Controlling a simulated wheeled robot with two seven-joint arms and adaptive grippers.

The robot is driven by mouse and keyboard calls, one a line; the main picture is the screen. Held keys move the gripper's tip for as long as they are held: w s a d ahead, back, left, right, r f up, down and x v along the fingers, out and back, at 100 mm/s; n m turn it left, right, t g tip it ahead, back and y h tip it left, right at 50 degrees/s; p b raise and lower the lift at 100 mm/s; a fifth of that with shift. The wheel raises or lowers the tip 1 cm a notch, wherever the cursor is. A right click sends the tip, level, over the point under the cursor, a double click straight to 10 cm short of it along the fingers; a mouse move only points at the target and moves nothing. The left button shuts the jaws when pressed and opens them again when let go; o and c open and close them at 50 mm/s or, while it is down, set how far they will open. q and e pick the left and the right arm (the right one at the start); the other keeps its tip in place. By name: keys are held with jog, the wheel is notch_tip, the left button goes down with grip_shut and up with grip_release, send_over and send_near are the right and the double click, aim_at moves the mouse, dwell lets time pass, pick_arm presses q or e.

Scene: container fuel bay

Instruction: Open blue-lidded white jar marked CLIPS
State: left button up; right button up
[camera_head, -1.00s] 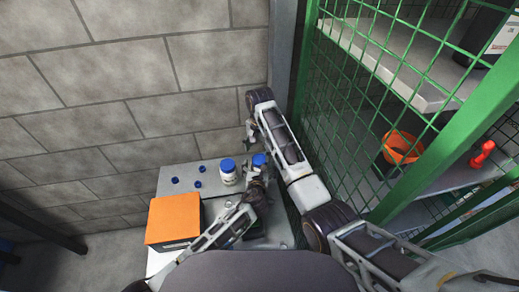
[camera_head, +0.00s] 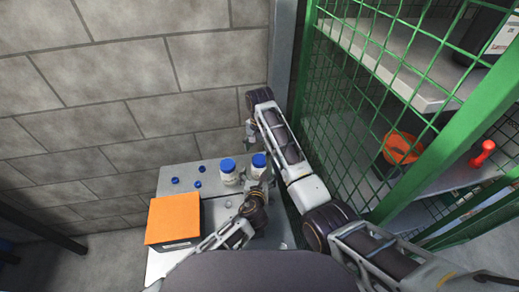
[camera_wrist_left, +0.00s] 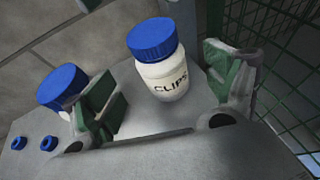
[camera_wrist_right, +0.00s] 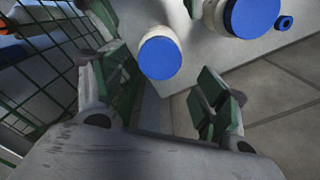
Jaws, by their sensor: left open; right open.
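The white jar marked CLIPS (camera_wrist_left: 168,80), with its blue lid (camera_wrist_left: 152,38) on, stands upright on the grey table. It is the right one of two jars in the head view (camera_head: 258,164). My left gripper (camera_head: 264,181) is open in front of it; in the left wrist view the jar shows between and beyond the fingers (camera_wrist_left: 170,95), and I see no contact. My right gripper (camera_head: 250,132) is open and empty above and behind the jar. In the right wrist view the jar's lid (camera_wrist_right: 160,58) shows beyond the open fingers (camera_wrist_right: 165,95).
A second blue-lidded white jar (camera_head: 228,171) stands just left, its label unreadable. Several small blue rings (camera_head: 198,169) lie farther left. An orange-topped box (camera_head: 173,219) sits on the table's front left. Green wire mesh (camera_head: 345,130) borders the right; a block wall rises behind.

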pick_arm(q)
jog(key=v, duration=0.6)
jog(key=shift+s, duration=0.1)
dwell(0.3)
